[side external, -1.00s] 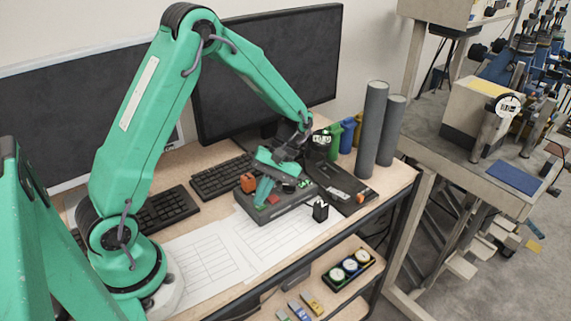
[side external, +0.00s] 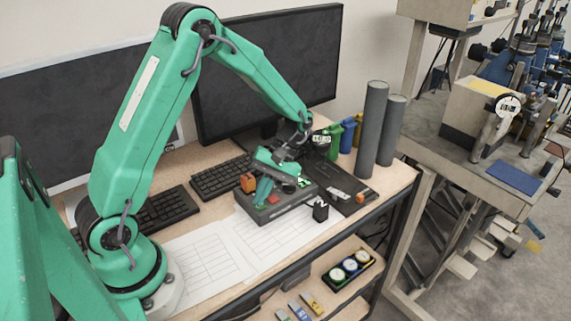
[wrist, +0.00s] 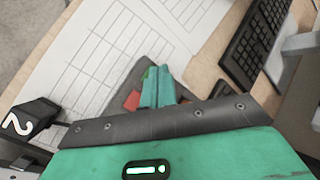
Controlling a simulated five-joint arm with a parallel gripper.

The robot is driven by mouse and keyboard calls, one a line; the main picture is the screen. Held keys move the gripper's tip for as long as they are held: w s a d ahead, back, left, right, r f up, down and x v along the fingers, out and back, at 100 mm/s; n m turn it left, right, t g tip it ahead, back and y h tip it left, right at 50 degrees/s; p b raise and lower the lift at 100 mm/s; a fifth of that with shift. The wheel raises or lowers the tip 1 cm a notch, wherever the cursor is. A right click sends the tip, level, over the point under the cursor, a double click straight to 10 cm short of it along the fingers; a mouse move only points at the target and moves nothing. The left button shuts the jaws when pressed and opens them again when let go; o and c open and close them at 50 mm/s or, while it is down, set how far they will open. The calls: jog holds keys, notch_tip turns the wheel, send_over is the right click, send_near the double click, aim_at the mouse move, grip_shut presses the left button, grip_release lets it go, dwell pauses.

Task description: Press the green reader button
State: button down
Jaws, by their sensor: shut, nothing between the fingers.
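The reader is a dark grey box (side external: 283,212) on the desk beside the paper sheets. A red button (side external: 273,199) shows on its top, and red also shows beside the fingers in the wrist view (wrist: 132,101). My gripper (side external: 262,200) points down at the left part of the reader's top, its green fingers together and empty. In the wrist view, the fingertips (wrist: 158,72) lie over a small green patch (wrist: 147,73), likely the green button, which they mostly hide. I cannot tell whether they touch it.
An orange block (side external: 248,182) stands left of the reader and a small black block (side external: 320,211) to its right. Keyboards (side external: 220,176), a monitor (side external: 268,70) and grey cylinders (side external: 371,130) stand around. Printed sheets (side external: 215,255) lie flat in front.

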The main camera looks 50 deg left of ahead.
jog(key=shift+r, duration=0.6)
jog(key=shift+r, duration=0.1)
jog(key=shift+r, duration=2.4)
jog(key=shift+r, duration=0.15)
jog(key=s+d+r+m+t, duration=0.3)
jog(key=s+r+m+t, duration=0.7)
jog(key=r+t, duration=0.3)
jog(key=shift+s+d+r+m+y, duration=0.15)
jog(key=shift+m+y, duration=0.25)
